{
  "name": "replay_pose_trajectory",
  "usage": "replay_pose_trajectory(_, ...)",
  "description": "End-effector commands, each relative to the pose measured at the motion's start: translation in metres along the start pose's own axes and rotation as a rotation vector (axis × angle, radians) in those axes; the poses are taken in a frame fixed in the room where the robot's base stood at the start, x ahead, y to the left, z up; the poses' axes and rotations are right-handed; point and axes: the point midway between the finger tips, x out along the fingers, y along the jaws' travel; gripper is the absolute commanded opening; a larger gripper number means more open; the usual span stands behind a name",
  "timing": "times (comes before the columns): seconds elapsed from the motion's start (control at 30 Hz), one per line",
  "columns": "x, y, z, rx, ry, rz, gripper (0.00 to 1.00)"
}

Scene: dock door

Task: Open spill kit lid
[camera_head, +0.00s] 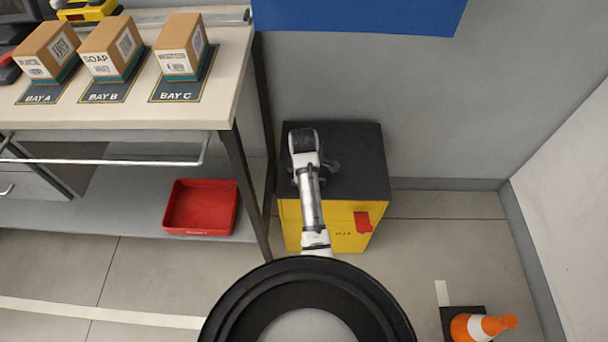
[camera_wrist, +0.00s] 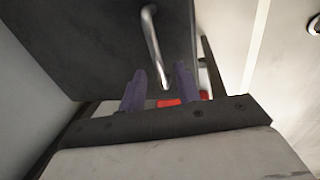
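The spill kit is a yellow box (camera_head: 343,240) with a dark grey lid (camera_head: 365,160) that lies shut on top. A red latch (camera_head: 362,221) is on its front. In the wrist view the dark lid (camera_wrist: 85,40) fills the upper middle, with a silver bar handle (camera_wrist: 154,45) on it. My gripper (camera_wrist: 160,88) is open, its two purple fingers apart. The handle's near end shows between the fingertips, with a gap to each; I cannot tell the depth between them. A red part (camera_wrist: 168,103) shows behind, between the fingers. In the head view my arm hides part of the lid.
A workbench (camera_head: 225,95) with several boxes (camera_head: 180,47) stands left of the kit, its leg close beside it. A red tray (camera_head: 200,207) sits on the lower shelf.

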Motion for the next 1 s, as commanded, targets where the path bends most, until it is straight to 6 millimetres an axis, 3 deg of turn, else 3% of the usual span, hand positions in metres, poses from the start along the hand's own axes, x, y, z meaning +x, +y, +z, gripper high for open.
replay_pose_trajectory(0.37,0.006,-0.0002,0.0001,0.0,0.0,0.0,0.33)
replay_pose_trajectory(0.6,0.0057,-0.0001,0.0001,0.0,0.0,0.0,0.01)
replay_pose_trajectory(1.0,0.0043,0.0019,0.0002,0.0,-0.001,0.0,0.0)
